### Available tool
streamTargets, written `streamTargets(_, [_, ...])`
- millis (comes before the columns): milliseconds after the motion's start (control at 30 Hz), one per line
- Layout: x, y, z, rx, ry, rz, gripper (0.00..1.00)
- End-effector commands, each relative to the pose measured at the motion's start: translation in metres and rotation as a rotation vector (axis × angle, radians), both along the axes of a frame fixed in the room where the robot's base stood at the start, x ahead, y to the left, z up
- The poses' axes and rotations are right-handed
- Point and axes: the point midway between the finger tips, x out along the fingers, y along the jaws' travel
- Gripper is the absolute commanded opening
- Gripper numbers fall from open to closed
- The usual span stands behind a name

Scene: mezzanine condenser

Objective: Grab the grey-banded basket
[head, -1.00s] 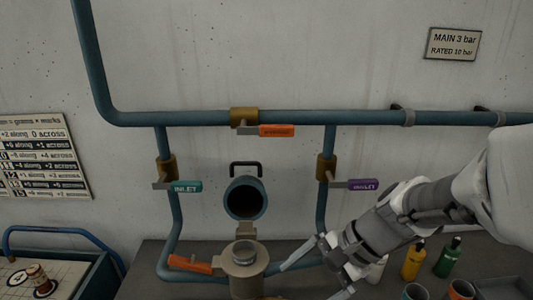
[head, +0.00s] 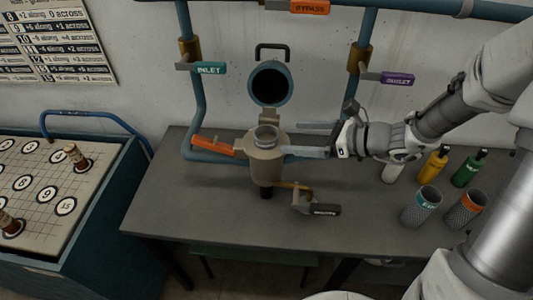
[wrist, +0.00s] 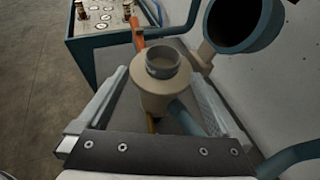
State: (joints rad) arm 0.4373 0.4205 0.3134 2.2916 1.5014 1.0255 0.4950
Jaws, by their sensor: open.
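A grey ring (head: 266,133) shows in the open mouth of the beige strainer housing (head: 266,160). It looks like the top of the grey-banded basket; the rest is hidden inside. In the wrist view the grey ring (wrist: 163,58) stands proud of the housing (wrist: 160,95). My gripper (head: 297,139) is open and level, reaching in from the right. Its fingers (wrist: 158,75) lie on either side of the housing in the wrist view, with the ring between and beyond them. Nothing is held, and I cannot tell whether the fingers touch the housing.
The round lid (head: 270,103) stands open behind the housing. Orange handle (head: 212,146) and dark drain handle (head: 322,210) flank it. A teal-banded basket (head: 421,207), an orange-banded basket (head: 465,210) and bottles (head: 432,166) stand right. A numbered board cart (head: 95,215) stands left.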

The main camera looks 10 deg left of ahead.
Motion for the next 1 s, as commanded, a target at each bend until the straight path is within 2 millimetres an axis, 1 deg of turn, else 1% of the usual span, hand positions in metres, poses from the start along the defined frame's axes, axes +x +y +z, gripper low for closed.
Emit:
streamTargets(33, [0.002, 0.011, -0.005, 0.002, 0.002, 0.006, 1.0])
streamTargets(100, [0.006, 0.022, -0.01, 0.002, 0.001, 0.005, 1.0])
streamTargets(200, [0.012, 0.034, -0.015, 0.001, 0.0, 0.002, 1.0])
streamTargets(467, [0.018, 0.048, -0.022, 0.0, 0.0, 0.003, 1.0])
streamTargets(700, [0.031, 0.074, -0.037, 0.0, 0.0, 0.004, 1.0])
streamTargets(800, [0.034, 0.082, -0.041, 0.0, -0.001, 0.004, 1.0])
streamTargets(1000, [0.036, 0.084, -0.042, -0.002, -0.002, 0.001, 1.0])
